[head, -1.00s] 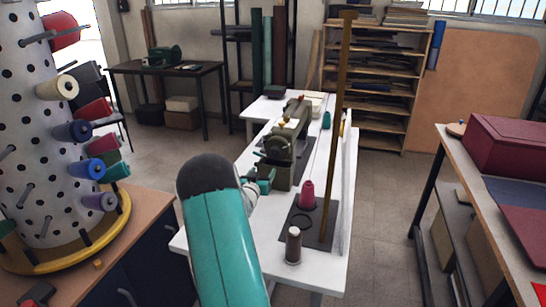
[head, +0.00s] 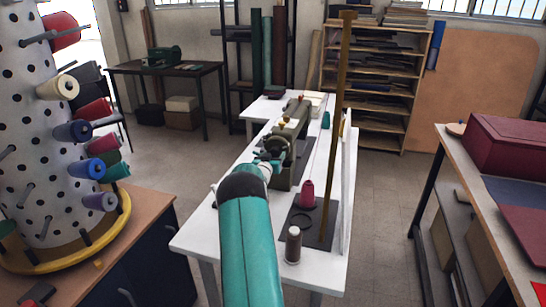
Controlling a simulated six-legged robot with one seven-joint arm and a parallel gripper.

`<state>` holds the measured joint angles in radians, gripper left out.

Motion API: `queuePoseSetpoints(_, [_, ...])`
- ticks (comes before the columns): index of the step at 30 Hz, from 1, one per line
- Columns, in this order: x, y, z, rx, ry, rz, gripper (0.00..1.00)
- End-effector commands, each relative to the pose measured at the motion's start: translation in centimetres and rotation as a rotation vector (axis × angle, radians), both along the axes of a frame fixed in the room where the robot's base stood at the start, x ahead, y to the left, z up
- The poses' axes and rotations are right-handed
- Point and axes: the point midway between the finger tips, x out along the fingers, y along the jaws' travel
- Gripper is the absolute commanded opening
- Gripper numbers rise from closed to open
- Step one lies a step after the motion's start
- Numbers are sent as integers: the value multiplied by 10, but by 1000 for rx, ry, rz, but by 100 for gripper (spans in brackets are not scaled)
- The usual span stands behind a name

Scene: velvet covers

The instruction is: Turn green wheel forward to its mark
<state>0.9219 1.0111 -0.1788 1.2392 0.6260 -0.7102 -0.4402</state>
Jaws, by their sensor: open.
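An olive-green sewing machine (head: 289,165) stands on the white table. Its dark green handwheel (head: 279,145) shows at the machine's near end, partly covered by my gripper. My gripper (head: 268,157) is small in the picture, right at the wheel, and open. I cannot tell whether its fingers touch the wheel or are around it. My teal arm reaches up to it from the bottom of the picture and hides part of the table. No mark on the wheel or machine can be made out.
A crimson thread cone (head: 307,194) and a brown spool (head: 293,245) stand on the table (head: 215,240), right of my arm. A tall brown post (head: 338,120) rises beside them. A pegged thread drum (head: 40,190) is at left, a bench with a red box (head: 510,150) at right.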

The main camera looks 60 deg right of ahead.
Motion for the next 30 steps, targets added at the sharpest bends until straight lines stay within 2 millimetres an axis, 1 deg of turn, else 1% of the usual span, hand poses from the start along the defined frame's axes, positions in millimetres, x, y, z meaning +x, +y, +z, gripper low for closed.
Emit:
queuePoseSetpoints(6, [0,0,0,0,0,0,63])
queuePoseSetpoints(7, [0,0,0,0,0,0,59])
queuePoseSetpoints(8, [0,0,0,0,0,0,53])
queuePoseSetpoints(9, [1,0,0,0,0,0,46])
queuePoseSetpoints(13, [0,0,0,-1,0,0,20])
queuePoseSetpoints(14, [0,0,0,-1,-1,0,19])
queuePoseSetpoints(23, [1,0,0,-5,28,1,19])
queuePoseSetpoints(30, [2,1,1,-24,138,1,19])
